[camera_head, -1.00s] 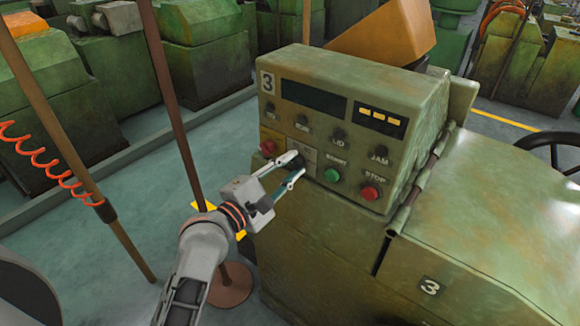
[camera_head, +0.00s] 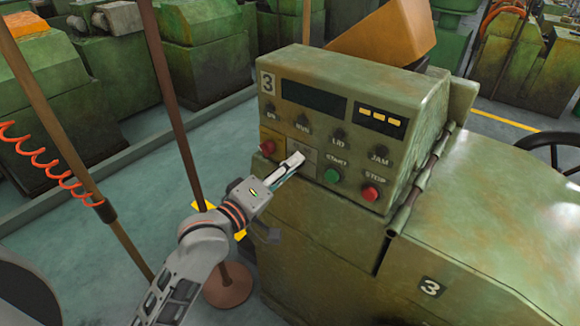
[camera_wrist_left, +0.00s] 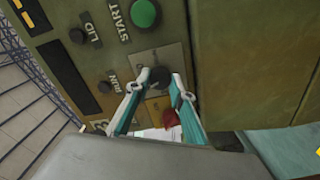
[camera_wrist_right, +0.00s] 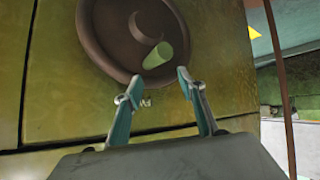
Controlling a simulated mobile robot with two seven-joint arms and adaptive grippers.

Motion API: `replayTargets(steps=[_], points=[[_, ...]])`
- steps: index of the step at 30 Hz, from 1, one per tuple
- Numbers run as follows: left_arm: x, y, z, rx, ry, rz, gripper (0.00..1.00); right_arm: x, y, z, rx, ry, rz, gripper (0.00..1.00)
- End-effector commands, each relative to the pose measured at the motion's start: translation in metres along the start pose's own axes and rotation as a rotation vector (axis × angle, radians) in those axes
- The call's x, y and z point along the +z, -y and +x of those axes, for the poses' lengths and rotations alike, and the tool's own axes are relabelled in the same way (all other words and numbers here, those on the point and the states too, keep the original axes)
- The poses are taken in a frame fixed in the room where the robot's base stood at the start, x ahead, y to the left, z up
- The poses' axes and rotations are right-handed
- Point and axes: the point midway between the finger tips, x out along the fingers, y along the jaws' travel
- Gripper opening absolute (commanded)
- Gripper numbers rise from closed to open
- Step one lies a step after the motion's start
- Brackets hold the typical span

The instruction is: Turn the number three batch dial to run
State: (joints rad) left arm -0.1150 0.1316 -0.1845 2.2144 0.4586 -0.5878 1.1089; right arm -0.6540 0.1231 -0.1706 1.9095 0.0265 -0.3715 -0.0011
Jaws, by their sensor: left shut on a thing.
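The number three machine's control panel (camera_head: 325,135) shows in the head view. My left gripper (camera_head: 296,160) reaches the panel's lower row, between a red button and the green start button (camera_head: 331,175). In the left wrist view the dark round batch dial (camera_wrist_left: 159,76) sits on a grey square plate, between the fingertips of my left gripper (camera_wrist_left: 160,83), which is shut on it. The gripper hides the dial in the head view. My right gripper (camera_wrist_right: 155,88) shows only in its wrist view, its fingers apart with nothing between them.
A red stop button (camera_head: 370,193) sits at the panel's lower right. Brown poles (camera_head: 180,120) stand left of the machine, near my left arm.

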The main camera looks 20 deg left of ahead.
Motion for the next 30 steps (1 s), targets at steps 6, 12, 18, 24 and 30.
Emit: replayTargets(steps=[6, 12, 18, 24, 30], points=[[0.0001, 0.0, -0.0001, 0.0, 0.001, 0.209, 0.01, -0.0005, 0.0012, 0.0001, 0.0, -0.001, 0.004, 0.4], [0.0, 0.0, -0.0002, -0.001, 0.001, 0.4, 0.01, -0.0011, 0.0026, 0.0003, -0.001, -0.001, 0.007, 0.4], [-0.0002, -0.0006, 0.0, 0.0, 0.0, 0.588, 0.01, -0.0013, 0.0031, 0.0003, -0.001, -0.001, 0.008, 0.4], [0.0002, -0.001, 0.0, 0.001, 0.0, 0.778, 0.01, -0.0013, 0.0032, 0.0002, -0.002, -0.001, 0.008, 0.4], [0.0006, -0.001, -0.0001, 0.001, 0.001, 0.967, 0.01, -0.0009, 0.0026, 0.0001, -0.002, -0.001, 0.005, 0.4]])
